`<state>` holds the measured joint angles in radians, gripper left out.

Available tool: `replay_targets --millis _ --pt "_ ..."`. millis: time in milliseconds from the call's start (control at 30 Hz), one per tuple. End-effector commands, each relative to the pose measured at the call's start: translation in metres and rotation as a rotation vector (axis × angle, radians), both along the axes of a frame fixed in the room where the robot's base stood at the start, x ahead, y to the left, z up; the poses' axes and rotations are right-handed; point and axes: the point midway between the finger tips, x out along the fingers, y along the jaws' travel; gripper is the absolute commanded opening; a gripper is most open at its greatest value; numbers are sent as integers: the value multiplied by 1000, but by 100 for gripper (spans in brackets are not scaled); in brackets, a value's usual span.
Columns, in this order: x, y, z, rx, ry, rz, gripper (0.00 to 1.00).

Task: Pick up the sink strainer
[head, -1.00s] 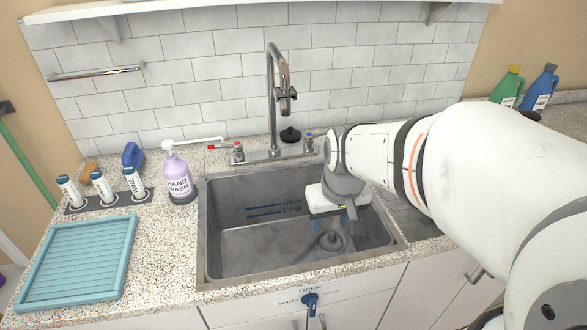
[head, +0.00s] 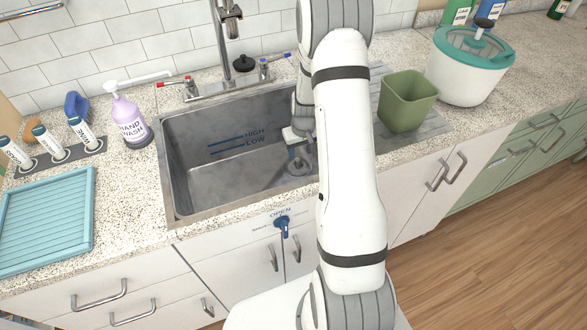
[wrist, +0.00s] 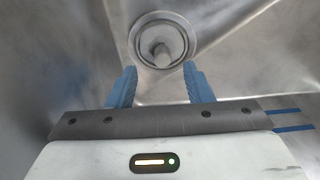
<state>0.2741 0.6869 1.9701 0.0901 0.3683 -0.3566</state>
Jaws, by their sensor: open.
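The sink strainer (wrist: 163,38) is a round metal piece with a grey knob in the drain at the bottom of the steel sink (head: 205,175). In the wrist view it is at the top centre, just beyond my fingertips. In the head view the strainer (head: 301,166) is partly hidden by my gripper and arm. My gripper (wrist: 160,68) has two blue fingers spread apart with nothing between them. The knob lines up with the gap between the fingers; I cannot tell the exact distance. In the head view my gripper (head: 293,150) is low inside the sink's right part.
Sink walls surround my gripper. A hand wash bottle (head: 131,122) and a teal drying tray (head: 45,220) are left; a green bin (head: 405,102) and a white tub (head: 466,75) are right.

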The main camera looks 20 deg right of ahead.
Motion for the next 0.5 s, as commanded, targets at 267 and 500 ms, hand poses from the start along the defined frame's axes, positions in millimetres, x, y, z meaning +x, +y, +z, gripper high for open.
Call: replay_targets --millis 267,500 --pt "4 1 -27 1 3 -1 46" --pt "12 2 -59 1 4 -3 46"
